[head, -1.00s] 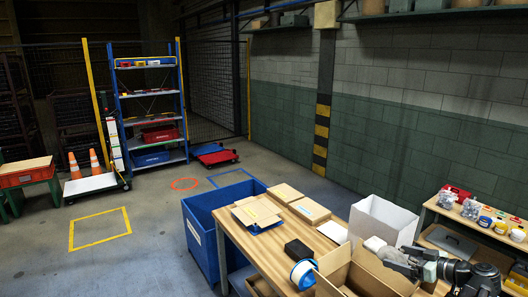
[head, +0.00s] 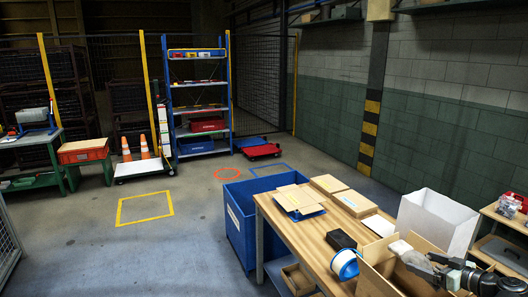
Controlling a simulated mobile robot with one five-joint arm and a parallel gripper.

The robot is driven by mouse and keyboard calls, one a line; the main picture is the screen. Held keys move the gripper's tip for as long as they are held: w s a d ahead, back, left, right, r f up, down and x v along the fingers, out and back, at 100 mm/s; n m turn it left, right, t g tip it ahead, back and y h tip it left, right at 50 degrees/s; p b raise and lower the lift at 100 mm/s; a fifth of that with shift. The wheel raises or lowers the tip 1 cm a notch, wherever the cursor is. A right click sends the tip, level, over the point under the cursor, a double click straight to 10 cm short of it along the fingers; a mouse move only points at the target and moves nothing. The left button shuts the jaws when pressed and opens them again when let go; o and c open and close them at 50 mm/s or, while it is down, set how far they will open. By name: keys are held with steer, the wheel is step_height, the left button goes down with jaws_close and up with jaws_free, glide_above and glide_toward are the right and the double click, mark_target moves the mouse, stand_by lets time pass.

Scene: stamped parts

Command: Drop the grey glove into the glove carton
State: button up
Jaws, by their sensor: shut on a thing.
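My gripper (head: 417,262) is at the lower right, shut on a pale grey, soft-looking thing that I take for the grey glove (head: 400,247). The glove is small in the picture and partly hidden by the jaws. An open brown cardboard carton (head: 372,283) with raised flaps stands at the near end of the wooden bench and is probably the glove carton; no label is readable. The gripper and glove appear over or just beside its far right side; I cannot tell the height. The carton's inside is mostly hidden.

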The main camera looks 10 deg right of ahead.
steer(key=shift+f, duration=0.1)
steer(key=o, duration=1.1)
steer(key=p+v, duration=0.3)
steer(key=v, duration=0.5)
steer(key=shift+w, duration=0.1)
